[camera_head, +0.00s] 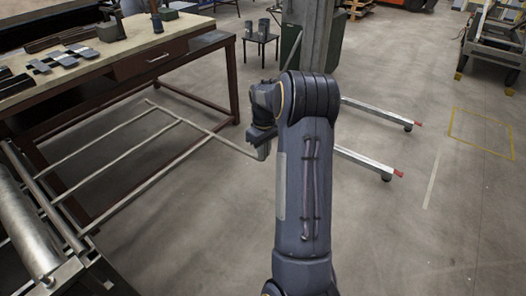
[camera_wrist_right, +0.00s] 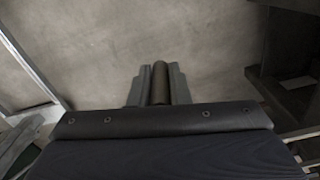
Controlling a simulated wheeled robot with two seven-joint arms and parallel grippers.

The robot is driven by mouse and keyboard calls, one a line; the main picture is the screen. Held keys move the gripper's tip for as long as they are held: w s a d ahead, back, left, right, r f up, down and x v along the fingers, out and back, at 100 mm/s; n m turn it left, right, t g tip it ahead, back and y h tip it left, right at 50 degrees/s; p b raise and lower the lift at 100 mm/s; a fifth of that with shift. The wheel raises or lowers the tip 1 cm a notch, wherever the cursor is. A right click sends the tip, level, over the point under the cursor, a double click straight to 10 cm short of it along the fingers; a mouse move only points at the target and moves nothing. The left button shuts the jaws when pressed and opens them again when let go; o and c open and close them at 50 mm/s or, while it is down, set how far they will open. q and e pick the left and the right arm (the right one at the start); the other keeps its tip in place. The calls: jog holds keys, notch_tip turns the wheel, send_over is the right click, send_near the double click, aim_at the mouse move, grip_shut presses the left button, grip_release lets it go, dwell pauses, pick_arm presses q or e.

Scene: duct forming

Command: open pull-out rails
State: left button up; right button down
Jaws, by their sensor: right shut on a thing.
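The pull-out rails (camera_head: 125,157) are a thin grey metal frame of long bars joined by a cross bar. They stretch over the floor from the roller machine (camera_head: 37,230) at the lower left. The cross bar runs right to my right gripper (camera_head: 262,150), which is partly hidden by my own arm. In the right wrist view my right gripper (camera_wrist_right: 158,88) is shut on a round rail bar (camera_wrist_right: 160,80) between its fingers. My left gripper is not in view.
A workbench (camera_head: 165,42) with a drawer and metal parts stands at the upper left, its legs near the rails. A small table (camera_head: 261,38) and a post with low red-tipped legs (camera_head: 375,160) stand behind my arm. The floor at right is clear up to a cart (camera_head: 495,45).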

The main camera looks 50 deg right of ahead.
jog(key=shift+d+r, duration=0.2)
jog(key=shift+d, duration=0.05)
jog(key=c, duration=1.4)
grip_release()
jog(key=shift+w+d+f, duration=0.1)
jog(key=shift+d+f, duration=0.05)
jog(key=shift+o, duration=0.2)
notch_tip(320, 180, up, 8)
jog(key=shift+f+b, duration=0.1)
jog(key=shift+b, duration=0.2)
